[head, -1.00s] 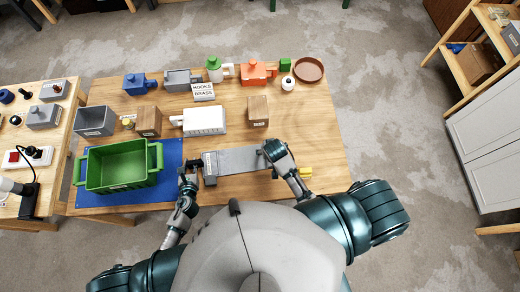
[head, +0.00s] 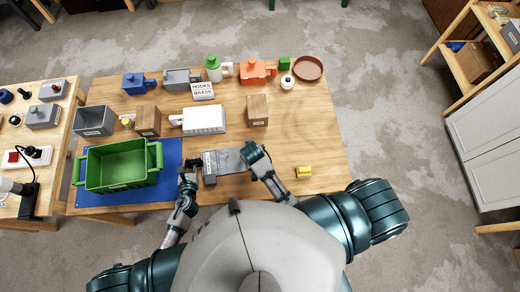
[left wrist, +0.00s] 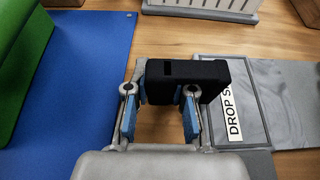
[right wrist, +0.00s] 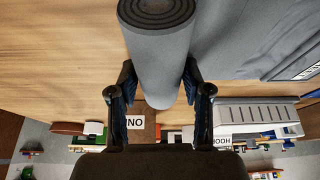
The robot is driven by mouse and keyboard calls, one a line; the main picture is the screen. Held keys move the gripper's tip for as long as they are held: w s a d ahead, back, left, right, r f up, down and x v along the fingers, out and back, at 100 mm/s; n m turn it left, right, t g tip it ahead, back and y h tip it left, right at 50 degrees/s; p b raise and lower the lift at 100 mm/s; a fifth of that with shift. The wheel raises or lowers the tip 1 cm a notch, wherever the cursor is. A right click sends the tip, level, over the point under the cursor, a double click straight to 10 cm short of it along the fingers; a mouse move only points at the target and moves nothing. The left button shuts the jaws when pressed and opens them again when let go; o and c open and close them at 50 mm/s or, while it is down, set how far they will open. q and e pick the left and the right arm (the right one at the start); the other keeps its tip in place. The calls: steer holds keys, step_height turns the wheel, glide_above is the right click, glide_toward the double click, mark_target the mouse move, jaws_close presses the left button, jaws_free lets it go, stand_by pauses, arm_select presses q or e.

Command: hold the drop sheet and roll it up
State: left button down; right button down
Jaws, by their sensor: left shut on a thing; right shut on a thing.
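The grey drop sheet (head: 224,161) lies on the wooden table, with its flat part running between my two grippers. Its labelled left end also shows in the left wrist view (left wrist: 293,100). My left gripper (head: 188,178) is at the sheet's left end, shut on a black block (left wrist: 205,75) beside the label panel. My right gripper (head: 252,153) is at the sheet's right end, shut on the rolled part. In the right wrist view the roll (right wrist: 160,60) shows its spiral end between the fingers (right wrist: 160,100), with flat sheet continuing to the right.
A green crate (head: 122,168) on a blue mat (head: 170,160) stands close left of my left gripper. A white ribbed box (head: 204,121) and a wooden block (head: 257,110) stand behind the sheet. A yellow item (head: 304,172) lies right of my right gripper.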

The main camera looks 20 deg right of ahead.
mark_target(230, 156)
steer(key=a, duration=0.3)
steer(key=w+a, duration=0.1)
steer(key=a, duration=0.5)
steer(key=shift+w, duration=0.15)
steer(key=shift+c, duration=2.4)
jaws_free()
steer(key=shift+d, duration=0.15)
